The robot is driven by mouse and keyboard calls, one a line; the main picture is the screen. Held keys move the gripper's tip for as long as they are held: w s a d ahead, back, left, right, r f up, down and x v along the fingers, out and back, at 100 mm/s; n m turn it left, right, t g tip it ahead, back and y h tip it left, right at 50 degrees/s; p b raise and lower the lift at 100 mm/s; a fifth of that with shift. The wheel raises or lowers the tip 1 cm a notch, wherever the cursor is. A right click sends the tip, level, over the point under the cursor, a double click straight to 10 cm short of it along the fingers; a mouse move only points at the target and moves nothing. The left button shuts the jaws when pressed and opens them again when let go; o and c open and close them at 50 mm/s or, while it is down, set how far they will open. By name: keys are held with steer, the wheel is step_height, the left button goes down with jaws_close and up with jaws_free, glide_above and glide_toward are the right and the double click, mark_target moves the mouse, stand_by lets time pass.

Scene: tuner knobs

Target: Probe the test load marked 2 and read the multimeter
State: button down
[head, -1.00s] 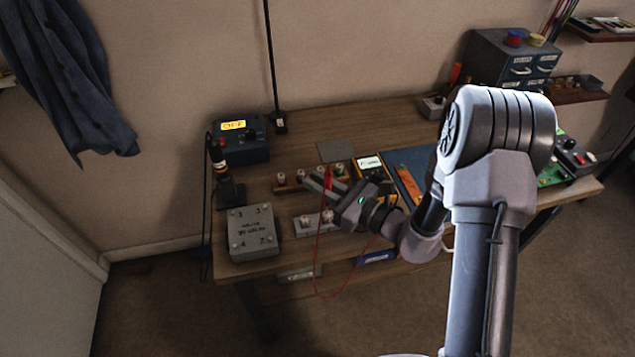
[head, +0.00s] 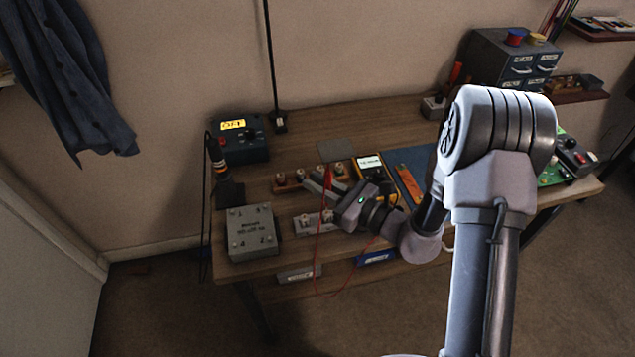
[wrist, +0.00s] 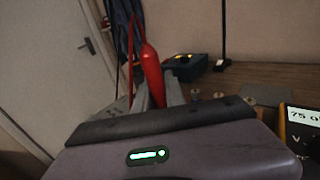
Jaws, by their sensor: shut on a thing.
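My gripper (head: 322,186) is shut on a red probe (wrist: 152,75), above the front-middle of the bench. The probe also shows as a thin red shape in the head view (head: 329,179), its red lead hanging past the bench's front edge. In the wrist view the probe stands up between my fingers; its lower tip is hidden. The grey box (head: 252,240) left of my gripper has corner marks 1, 3, 4 and 2, the 2 at front right. The multimeter (head: 368,164) is yellow, behind my gripper. Its display in the wrist view (wrist: 303,117) begins "75 0" and is cut off.
A dark blue box (head: 240,143) with a yellow OFF display stands at back left. A wooden strip (head: 290,187) with several round posts lies behind my gripper, and a pale block with posts (head: 307,227) lies in front. The bench's back middle (head: 325,115) is mostly clear.

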mark_target(325, 173)
steer(key=shift+f, duration=0.15)
stand_by(0.5)
step_height(325, 173, up, 5)
steer(key=p, duration=0.3)
steer(key=shift+r+p, duration=0.2)
steer(key=shift+p, duration=0.15)
steer(key=shift+f, duration=0.1)
stand_by(1.0)
